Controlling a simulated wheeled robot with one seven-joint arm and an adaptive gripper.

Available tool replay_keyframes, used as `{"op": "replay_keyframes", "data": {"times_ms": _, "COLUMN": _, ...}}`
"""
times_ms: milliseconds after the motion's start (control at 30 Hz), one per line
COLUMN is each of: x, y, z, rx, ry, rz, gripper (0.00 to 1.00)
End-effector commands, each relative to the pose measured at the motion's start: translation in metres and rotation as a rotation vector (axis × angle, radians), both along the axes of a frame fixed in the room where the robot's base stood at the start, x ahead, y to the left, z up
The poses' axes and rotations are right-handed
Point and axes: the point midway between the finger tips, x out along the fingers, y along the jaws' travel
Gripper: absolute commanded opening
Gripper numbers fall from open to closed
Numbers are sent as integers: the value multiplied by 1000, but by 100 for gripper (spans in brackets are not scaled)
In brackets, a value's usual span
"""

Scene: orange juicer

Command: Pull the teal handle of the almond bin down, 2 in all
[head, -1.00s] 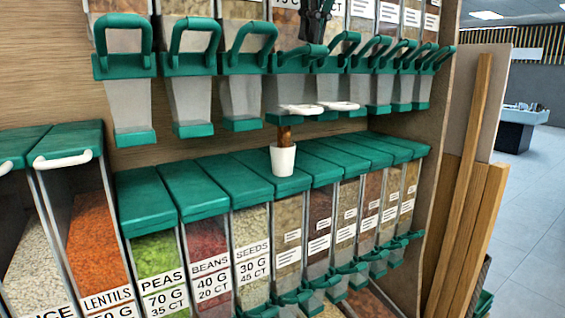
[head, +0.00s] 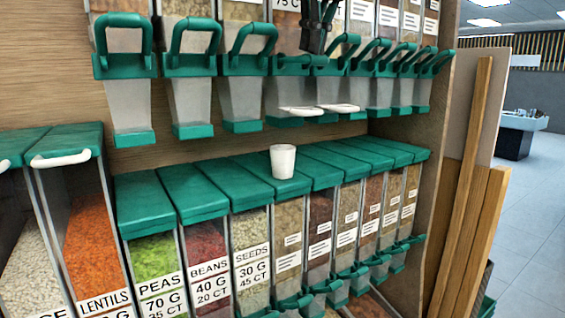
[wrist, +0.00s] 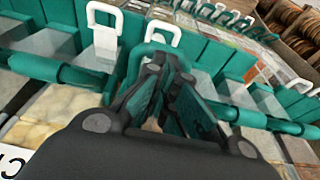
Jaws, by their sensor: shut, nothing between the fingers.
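My gripper (head: 318,38) is at the upper middle of the head view, just above the teal front of a dispenser. Its fingers are together and empty; they also show in the wrist view (wrist: 172,115). The teal handle (head: 300,63) under it appears to lie low, unlike the upright loops to its left, and is partly hidden. No almond label can be read. Below that dispenser's clear chute (head: 285,92), a white cup (head: 283,161) stands upright on a teal lid. No stream falls into it; its contents cannot be made out.
Neighbouring teal handles (head: 250,40) crowd both sides. Two white loops (head: 338,108) stick out below the chutes. Lower bins with teal lids (head: 187,188) hold peas, beans and seeds. Wooden boards (head: 465,200) stand at the right; open floor lies beyond.

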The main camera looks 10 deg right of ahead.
Motion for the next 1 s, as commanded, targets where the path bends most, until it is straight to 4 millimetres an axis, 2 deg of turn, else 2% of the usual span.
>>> {"op": "replay_keyframes", "data": {"times_ms": 1000, "x": 12, "y": 7, "z": 60, "rx": 0, "ry": 0, "rz": -2, "gripper": 0}}
